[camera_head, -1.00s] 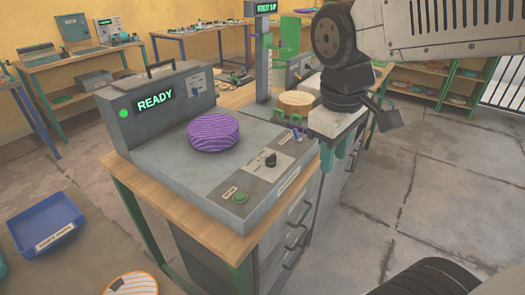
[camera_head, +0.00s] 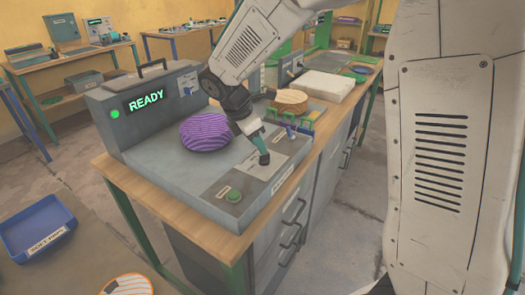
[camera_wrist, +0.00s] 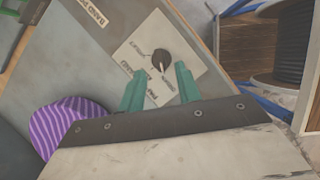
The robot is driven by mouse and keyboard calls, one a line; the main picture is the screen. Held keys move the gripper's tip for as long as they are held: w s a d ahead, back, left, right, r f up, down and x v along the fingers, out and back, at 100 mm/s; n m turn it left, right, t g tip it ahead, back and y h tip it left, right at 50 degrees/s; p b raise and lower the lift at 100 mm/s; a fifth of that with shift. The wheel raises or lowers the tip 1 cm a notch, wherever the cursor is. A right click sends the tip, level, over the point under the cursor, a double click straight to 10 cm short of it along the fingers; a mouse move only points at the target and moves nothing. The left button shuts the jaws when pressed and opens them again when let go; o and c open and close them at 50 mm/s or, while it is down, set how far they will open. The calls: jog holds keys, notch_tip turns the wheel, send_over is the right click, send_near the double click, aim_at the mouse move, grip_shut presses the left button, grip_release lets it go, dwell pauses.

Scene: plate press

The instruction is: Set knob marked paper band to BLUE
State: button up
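The dark round knob (camera_wrist: 160,60) sits on a white plate (camera_wrist: 190,40) on the press top. Its light pointer line shows in the wrist view, pointing toward the gripper side. The small labels around it are too blurred to read surely. In the head view the knob (camera_head: 264,159) shows just below my fingers. My gripper (camera_wrist: 160,70) is open, its two green fingers apart on either side of the knob's near edge. In the head view my gripper (camera_head: 257,143) is above the control plate. I cannot tell whether the fingers touch the knob.
A purple striped round piece (camera_head: 206,132) lies on the press bed, left of my gripper. A green button (camera_head: 234,196) is on the front panel. The display (camera_head: 146,99) reads READY. A second dial plate (camera_head: 187,85) is on the upright housing. A blue tray (camera_head: 38,225) stands lower left.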

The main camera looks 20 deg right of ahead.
aim_at(264, 158)
jog(key=shift+x, duration=2.05)
grip_shut()
jog(key=shift+w+m, duration=0.1)
jog(key=shift+m, duration=0.2)
jog(key=m+g, duration=0.1)
jog(key=m, duration=0.1)
jog(key=m+g, duration=0.1)
jog(key=m, duration=0.2)
jog(key=shift+w+y, duration=0.25)
jog(key=shift+y, duration=0.05)
jog(key=m+g, duration=0.1)
jog(key=m, duration=0.2)
jog(key=m+y, duration=0.1)
jog(key=m, duration=0.2)
jog(key=shift+w+d+r+g, duration=0.1)
jog(key=shift+w+d+g, duration=0.05)
jog(key=shift+g, duration=0.25)
